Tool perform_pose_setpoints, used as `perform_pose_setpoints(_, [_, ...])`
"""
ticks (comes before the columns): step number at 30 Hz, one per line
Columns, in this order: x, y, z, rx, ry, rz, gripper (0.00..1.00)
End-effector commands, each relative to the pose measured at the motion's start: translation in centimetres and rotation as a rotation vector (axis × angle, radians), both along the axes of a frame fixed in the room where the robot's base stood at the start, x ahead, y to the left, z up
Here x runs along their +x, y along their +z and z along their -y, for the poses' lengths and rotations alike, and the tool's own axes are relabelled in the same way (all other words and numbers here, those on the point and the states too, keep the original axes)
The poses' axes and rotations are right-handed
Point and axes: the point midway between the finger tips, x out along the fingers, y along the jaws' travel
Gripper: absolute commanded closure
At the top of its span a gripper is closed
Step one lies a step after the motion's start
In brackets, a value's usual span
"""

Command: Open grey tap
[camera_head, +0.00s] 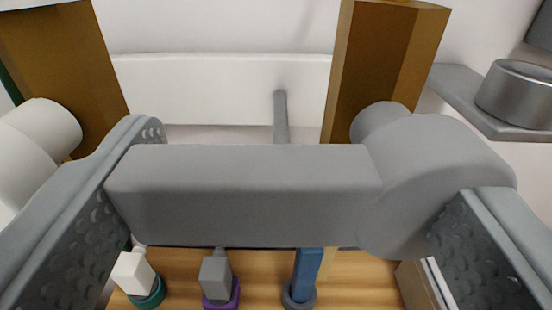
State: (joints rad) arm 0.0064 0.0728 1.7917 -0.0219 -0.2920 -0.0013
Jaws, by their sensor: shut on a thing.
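The grey tap (245,195) fills the middle of the view. Its block-shaped bar lies level across the picture and joins a rounded body (440,175) on the right. My gripper (312,175) spans the tap with its dimpled fingers. The left finger is at the free end of the bar and the right finger is at the right side of the rounded body. The gripper is shut on the tap. The tap hides part of what is behind and below it.
A brown post (380,75) stands behind the tap, and another brown post (65,70) at left bears a white rounded part (35,140). Below are small white (132,272), grey (216,277) and blue (306,272) pieces over wood. A metal cylinder (518,92) is at right.

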Motion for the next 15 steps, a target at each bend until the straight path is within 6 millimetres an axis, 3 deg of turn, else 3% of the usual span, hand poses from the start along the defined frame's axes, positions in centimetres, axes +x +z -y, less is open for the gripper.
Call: perform_pose_setpoints(15, [0.0, -1.6, 0.2, -0.4, 0.001, 0.002, 0.68])
